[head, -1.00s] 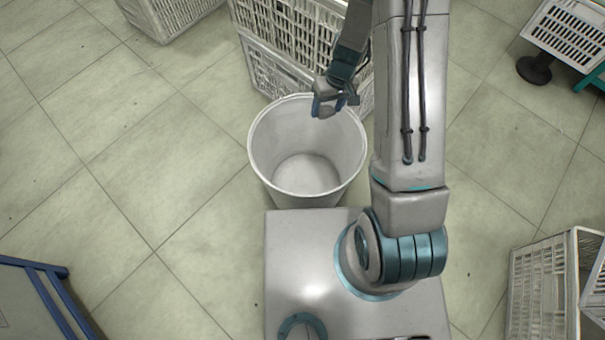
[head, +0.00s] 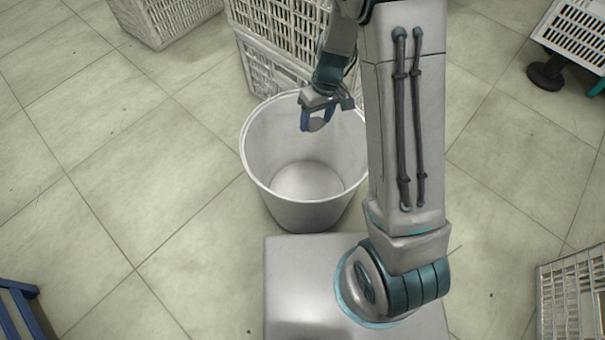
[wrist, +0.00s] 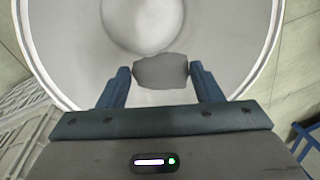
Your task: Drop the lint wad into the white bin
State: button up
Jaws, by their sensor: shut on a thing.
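The white bin (head: 262,172) stands upright on the floor in front of my base and looks empty inside. My gripper (head: 317,124) is over the bin's opening, toward its back right side in the head view. In the wrist view my gripper (wrist: 160,75) has its two blue fingers shut on the grey lint wad (wrist: 161,72). The bin's pale inside (wrist: 215,30) lies below the wad, with its floor at the top of the wrist view. The wad is hard to make out in the head view.
White slatted crates (head: 275,35) are stacked right behind the bin. Another crate (head: 165,18) stands at the back left, and one (head: 575,295) at the right. A crate (head: 572,32) sits at the upper right. The tiled floor left of the bin is clear.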

notch_tip(320, 180, down, 5)
jog(key=b, duration=0.3)
jog(key=shift+r, duration=0.2)
jog(key=o, duration=1)
jog(key=shift+o, duration=0.2)
jog(key=shift+r, duration=0.1)
notch_tip(320, 180, up, 13)
jog(key=w+d+p, duration=0.1)
jog(key=d+p, duration=0.1)
jog(key=p, duration=0.3)
jog(key=shift+r+p, duration=0.2)
jog(key=shift+p, duration=0.1)
jog(key=shift+w, duration=0.1)
